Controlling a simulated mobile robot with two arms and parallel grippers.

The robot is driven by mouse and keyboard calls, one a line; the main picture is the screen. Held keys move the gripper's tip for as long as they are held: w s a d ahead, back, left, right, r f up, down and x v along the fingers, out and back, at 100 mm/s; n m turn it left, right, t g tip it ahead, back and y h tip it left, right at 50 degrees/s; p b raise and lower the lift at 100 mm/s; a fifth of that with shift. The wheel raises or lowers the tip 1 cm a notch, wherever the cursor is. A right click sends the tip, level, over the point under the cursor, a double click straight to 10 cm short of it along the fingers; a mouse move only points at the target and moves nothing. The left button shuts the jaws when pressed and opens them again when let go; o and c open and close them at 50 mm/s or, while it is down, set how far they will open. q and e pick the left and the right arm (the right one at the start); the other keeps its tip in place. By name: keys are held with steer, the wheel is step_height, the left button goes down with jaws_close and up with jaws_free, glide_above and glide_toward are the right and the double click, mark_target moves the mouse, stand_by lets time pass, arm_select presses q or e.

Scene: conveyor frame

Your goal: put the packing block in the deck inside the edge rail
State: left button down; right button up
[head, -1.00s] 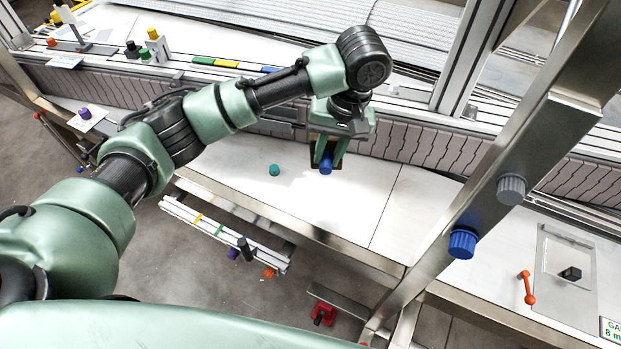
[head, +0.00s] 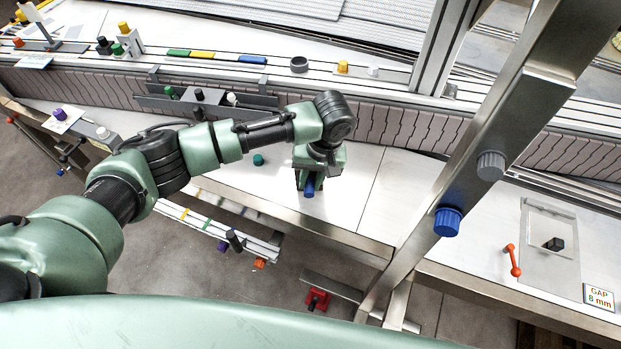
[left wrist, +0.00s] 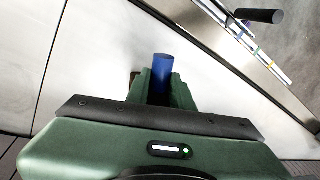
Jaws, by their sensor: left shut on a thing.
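My left gripper (head: 308,186) is shut on a blue cylinder (head: 309,187) over the white deck (head: 345,190), near its front metal edge rail (head: 330,230). The left wrist view shows the blue cylinder (left wrist: 163,70) standing out between the green fingers of the gripper (left wrist: 162,90). I cannot tell whether its lower end touches the deck. A small dark block (head: 554,244) lies in a framed pane on the right-hand bench. I cannot tell by looks which of these is the packing block. My right gripper is not in view.
A green cap (head: 258,160) sits on the deck left of the gripper. A slanted steel post with a blue knob (head: 447,221) stands to the right. A grey tray (head: 205,100) with small knobs is behind the arm. The deck right of the gripper is clear.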

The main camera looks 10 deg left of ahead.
arm_select(q)
steer(key=c, duration=1.2)
jaws_free()
steer(key=shift+c, duration=0.2)
step_height(320, 180, up, 12)
steer(key=d+b, duration=0.1)
steer(key=d, duration=0.1)
steer(key=shift+d, duration=0.1)
